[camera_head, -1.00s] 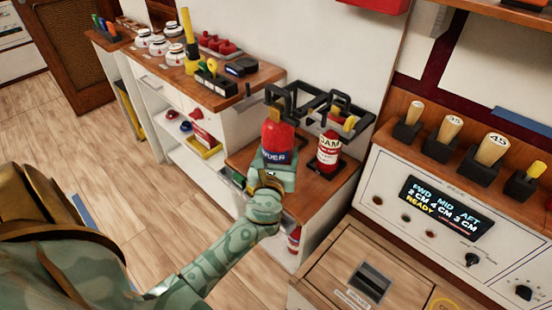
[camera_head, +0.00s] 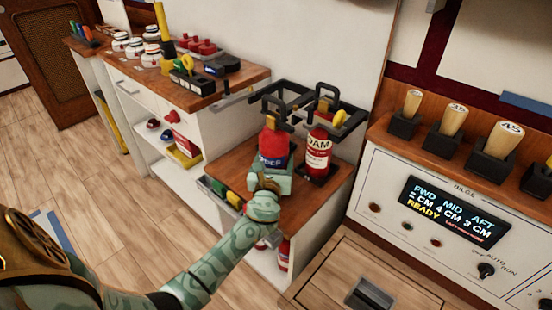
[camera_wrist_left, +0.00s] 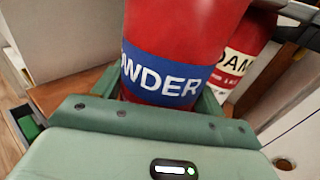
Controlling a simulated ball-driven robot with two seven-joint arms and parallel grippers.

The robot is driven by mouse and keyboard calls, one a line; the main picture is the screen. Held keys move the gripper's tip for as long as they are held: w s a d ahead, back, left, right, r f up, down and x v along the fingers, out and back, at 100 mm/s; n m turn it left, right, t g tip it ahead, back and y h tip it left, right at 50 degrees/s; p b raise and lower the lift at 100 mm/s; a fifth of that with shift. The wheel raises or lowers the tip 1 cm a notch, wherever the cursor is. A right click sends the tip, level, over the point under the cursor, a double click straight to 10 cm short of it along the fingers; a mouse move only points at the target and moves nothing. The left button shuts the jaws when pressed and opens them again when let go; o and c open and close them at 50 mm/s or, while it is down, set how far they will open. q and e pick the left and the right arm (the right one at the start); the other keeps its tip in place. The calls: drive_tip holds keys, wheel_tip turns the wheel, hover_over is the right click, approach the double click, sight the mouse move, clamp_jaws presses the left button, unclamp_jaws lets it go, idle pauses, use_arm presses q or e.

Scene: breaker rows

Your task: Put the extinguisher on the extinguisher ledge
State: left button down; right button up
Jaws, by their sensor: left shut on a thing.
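The red powder extinguisher (camera_head: 273,145) has a blue label band and is roughly upright. My left gripper (camera_head: 268,181) is shut on its lower part, with a finger on each side. The left wrist view shows the extinguisher (camera_wrist_left: 165,75) close up between the fingers. It is at the left black bracket (camera_head: 277,97) of the wooden extinguisher ledge (camera_head: 303,204). The gripper hides its base, so I cannot tell if it touches the ledge. My right gripper is not in view.
A red foam extinguisher (camera_head: 318,148) stands in the right bracket (camera_head: 338,105), close beside the held one. A higher workbench (camera_head: 225,90) with jars and tools is at the left. A control panel (camera_head: 440,215) with wooden-handled levers is at the right.

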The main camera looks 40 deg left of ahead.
use_arm(q)
drive_tip(key=shift+w+f, duration=0.1)
drive_tip(key=shift+f, duration=0.25)
drive_tip(key=shift+r, duration=0.25)
drive_tip(key=shift+c, duration=0.8)
unclamp_jaws()
drive_tip(key=shift+f, duration=0.2)
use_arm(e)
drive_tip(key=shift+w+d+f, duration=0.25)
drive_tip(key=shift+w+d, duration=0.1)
use_arm(q)
drive_tip(key=p+v, duration=0.2)
drive_tip(key=v, duration=1)
drive_tip(key=shift+p, duration=0.3)
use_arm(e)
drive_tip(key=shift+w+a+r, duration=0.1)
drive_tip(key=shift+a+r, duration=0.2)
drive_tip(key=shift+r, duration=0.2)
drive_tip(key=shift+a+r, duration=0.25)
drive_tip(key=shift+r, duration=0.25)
use_arm(q)
drive_tip(key=shift+d, duration=0.1)
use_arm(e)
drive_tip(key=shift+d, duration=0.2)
